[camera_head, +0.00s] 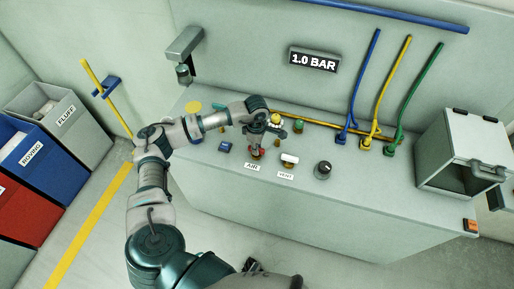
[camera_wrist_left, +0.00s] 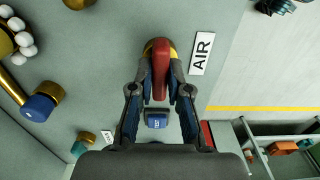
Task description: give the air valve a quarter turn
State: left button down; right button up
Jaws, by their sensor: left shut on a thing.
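The air valve (camera_wrist_left: 160,66) has a red lever handle on a brass body, beside a white label reading AIR (camera_wrist_left: 202,53). It also shows small in the head view (camera_head: 257,153), partly hidden by my gripper. My left gripper (camera_wrist_left: 160,82) comes down over the valve from above. Its two fingers are shut on the red handle, one on each side, and the handle lies lengthwise between them. In the head view the left gripper (camera_head: 258,146) is at the bench top, above the AIR label (camera_head: 252,166). A dark part at the bottom edge may be my right gripper; its jaws are unclear.
A white-handled valve (camera_head: 290,159) and a dark knob (camera_head: 323,169) stand right of the air valve. A blue block (camera_head: 225,147) is to its left. The wall display (camera_head: 313,60) reads 1.0 BAR. An open grey box (camera_head: 465,152) stands at the bench's right end.

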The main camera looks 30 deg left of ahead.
pick_arm(q)
jog(key=shift+w+a+r, duration=0.1)
jog(key=shift+w+r, duration=0.05)
jog(key=shift+r, duration=0.05)
dwell(0.3)
jog(key=c, duration=1.3)
grip_release()
jog(key=shift+o, duration=0.9)
jog(key=shift+f, duration=0.15)
jog(key=shift+a, duration=0.1)
jog(key=shift+r, duration=0.35)
notch_tip(320, 180, up, 11)
jog(key=shift+r, duration=0.15)
